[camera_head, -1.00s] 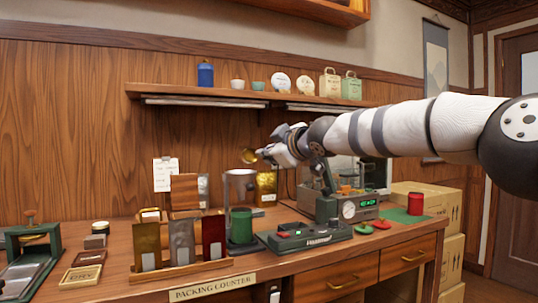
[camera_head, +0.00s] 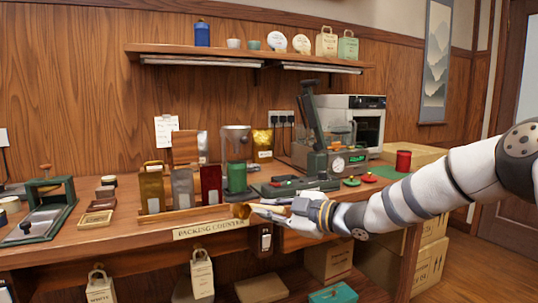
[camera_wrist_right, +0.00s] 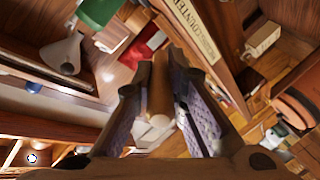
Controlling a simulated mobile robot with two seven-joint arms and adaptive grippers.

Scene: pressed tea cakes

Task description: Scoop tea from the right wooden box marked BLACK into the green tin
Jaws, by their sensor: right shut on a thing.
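The green tin (camera_head: 237,178) stands upright on the counter under a grey funnel (camera_head: 236,141). My right gripper (camera_head: 268,211) is in front of the counter's front edge, to the right of the packing counter sign. It is shut on the scoop (camera_head: 241,210); in the right wrist view its brown handle (camera_wrist_right: 160,92) lies between the fingers. The scoop's bowl is too small or hidden to tell whether it holds tea. A green piece in the wrist view (camera_wrist_right: 98,12) looks like the tin. I cannot make out a wooden box marked BLACK. My left gripper is out of view.
A wooden rack with red (camera_head: 211,184), grey and gold packets stands left of the tin. A scale (camera_head: 290,187) and sealing machine (camera_head: 335,161) stand right. Below the counter are a bag marked WHITE (camera_head: 100,288), another bag (camera_head: 202,274) and cartons (camera_head: 328,259).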

